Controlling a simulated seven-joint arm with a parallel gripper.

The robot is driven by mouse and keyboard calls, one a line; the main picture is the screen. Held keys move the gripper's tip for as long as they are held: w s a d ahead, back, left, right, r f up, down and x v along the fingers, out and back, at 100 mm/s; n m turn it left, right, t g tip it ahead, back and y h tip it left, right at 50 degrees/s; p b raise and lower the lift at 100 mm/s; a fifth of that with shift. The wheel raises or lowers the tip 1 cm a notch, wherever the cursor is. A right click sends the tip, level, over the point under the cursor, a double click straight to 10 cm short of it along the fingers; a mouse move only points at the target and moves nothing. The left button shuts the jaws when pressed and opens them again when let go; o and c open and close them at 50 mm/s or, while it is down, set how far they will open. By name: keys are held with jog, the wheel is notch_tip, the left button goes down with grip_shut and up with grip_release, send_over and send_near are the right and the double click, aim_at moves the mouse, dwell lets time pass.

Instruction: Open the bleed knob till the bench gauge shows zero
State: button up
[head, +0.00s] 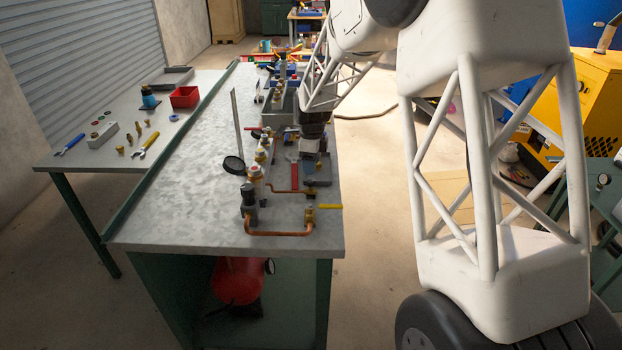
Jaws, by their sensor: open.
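My gripper (311,146) is at the end of my white arm, low over the right side of the grey bench (190,185). Its dark wrist points down among the fittings. It is open; its fingertips are small and partly hidden. The pipework (280,233) along the bench's right side has copper tube, brass fittings and dark valve bodies. I cannot tell which part is the bleed knob; it may be hidden by my gripper. A black disc (233,165) lies on the bench by a thin upright strip. I cannot make out a bench gauge face or its reading.
A red-handled part (293,174) and a yellow lever (330,206) are close to my gripper. A red tank (238,280) is under the bench. The left table (90,150) holds tools and a red bin (184,97). The bench's middle is mostly clear. A small white-faced gauge (603,181) is at far right.

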aim_at(311, 180)
jog(key=shift+s+f, duration=0.15)
jog(key=shift+f, duration=2.8)
jog(key=shift+c, duration=0.2)
jog(key=c, duration=0.9)
jog(key=shift+n, duration=0.4)
